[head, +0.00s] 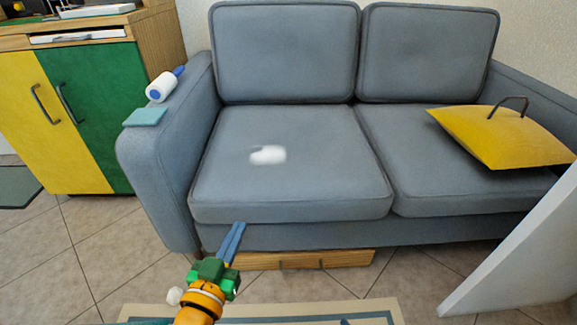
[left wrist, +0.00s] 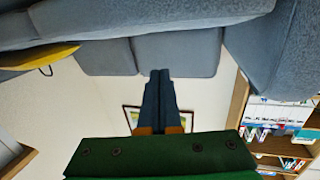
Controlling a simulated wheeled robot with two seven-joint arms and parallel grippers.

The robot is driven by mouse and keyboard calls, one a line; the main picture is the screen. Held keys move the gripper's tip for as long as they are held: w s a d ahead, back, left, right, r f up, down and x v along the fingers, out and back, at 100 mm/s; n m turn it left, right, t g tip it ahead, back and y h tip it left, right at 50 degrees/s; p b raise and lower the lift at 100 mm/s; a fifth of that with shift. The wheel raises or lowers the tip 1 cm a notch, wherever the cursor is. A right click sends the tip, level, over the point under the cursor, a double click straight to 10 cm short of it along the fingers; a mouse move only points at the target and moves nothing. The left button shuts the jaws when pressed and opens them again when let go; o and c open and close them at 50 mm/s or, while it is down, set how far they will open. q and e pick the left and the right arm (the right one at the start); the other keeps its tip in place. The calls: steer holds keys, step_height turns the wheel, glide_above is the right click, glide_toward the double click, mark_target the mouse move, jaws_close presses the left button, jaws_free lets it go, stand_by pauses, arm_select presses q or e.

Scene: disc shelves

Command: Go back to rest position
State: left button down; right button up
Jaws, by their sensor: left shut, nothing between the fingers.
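My left gripper (head: 236,238) is in front of the sofa, below the front edge of its left seat cushion. Its blue fingers are together with nothing between them. The right gripper is not in clear view.
A grey sofa (head: 290,190) fills the middle, with a white fluffy patch (head: 268,155) on its left seat. A lint roller (head: 161,87) and a teal cloth (head: 145,117) lie on its left arm. A yellow cushion (head: 500,135) lies right. A wooden drawer (head: 300,260) is beneath.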

arm_select(q)
steer(key=s+a+f+g+y+p, duration=0.2)
steer(key=s+a+f+g+p, duration=0.1)
steer(key=s+f+g, duration=0.45)
steer(key=s+a+f+g+y+p, duration=0.1)
steer(key=s+a+f+g+p, duration=0.2)
steer(key=s+f+g, duration=0.45)
steer(key=s+a+r+g+y+p, duration=0.1)
steer(key=s+r+p, duration=1.6)
steer(key=p, duration=2)
steer(key=shift+s+a+r+p, duration=0.25)
steer(key=shift+s+a+p, duration=0.15)
steer(key=shift+s+a, duration=0.45)
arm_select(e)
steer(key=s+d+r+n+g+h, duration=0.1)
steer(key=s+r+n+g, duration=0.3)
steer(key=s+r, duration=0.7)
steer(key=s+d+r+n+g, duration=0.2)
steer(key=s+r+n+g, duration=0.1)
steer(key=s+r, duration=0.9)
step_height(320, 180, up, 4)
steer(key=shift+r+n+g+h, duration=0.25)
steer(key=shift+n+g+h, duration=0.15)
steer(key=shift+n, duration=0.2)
arm_select(q)
steer(key=shift+d+f, duration=0.1)
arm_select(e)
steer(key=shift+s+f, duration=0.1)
